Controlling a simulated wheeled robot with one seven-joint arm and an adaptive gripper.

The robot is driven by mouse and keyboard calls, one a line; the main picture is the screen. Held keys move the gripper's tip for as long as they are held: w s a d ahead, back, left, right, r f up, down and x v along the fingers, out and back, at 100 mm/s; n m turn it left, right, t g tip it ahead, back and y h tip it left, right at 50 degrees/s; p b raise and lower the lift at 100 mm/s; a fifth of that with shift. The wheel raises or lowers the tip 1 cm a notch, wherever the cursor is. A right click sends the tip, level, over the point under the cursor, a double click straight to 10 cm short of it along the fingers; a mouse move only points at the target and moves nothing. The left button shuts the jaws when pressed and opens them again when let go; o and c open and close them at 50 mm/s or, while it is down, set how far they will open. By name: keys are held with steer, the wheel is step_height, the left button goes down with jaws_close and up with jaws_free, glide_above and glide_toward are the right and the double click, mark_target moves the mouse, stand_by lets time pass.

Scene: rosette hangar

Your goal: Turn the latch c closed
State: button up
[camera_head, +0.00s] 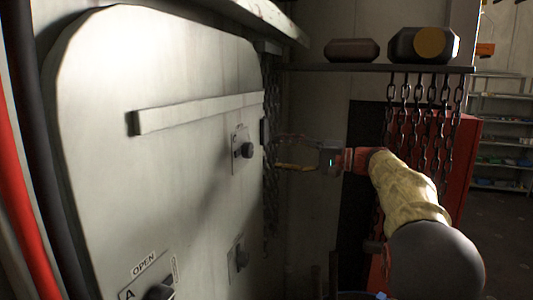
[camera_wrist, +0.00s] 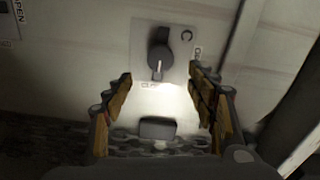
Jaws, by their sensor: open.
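Latch c is a dark round knob with a short handle (camera_wrist: 160,60) on a pale plate (camera_wrist: 143,38) marked C. In the wrist view its handle and white mark point down the picture, toward a partly legible label that seems to read CLOSED. Another label, hard to read, sits to the right of the knob. In the head view, the knob nearest my gripper (camera_head: 246,151) appears to be this latch. My gripper (camera_head: 283,152) is open and empty, facing the door. In the wrist view, its yellow-padded fingers (camera_wrist: 160,80) stand either side below the knob, apart from it.
The pale door (camera_head: 185,70) carries a horizontal bar (camera_head: 200,112) above the latch. Two more knobs sit lower, at the lower right (camera_head: 240,259) and by the letter A (camera_head: 160,292). Chains (camera_head: 418,120) hang under a shelf (camera_head: 380,68) beside my arm. A red cabinet (camera_head: 465,165) stands behind.

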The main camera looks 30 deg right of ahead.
steer(key=shift+v, duration=1.2)
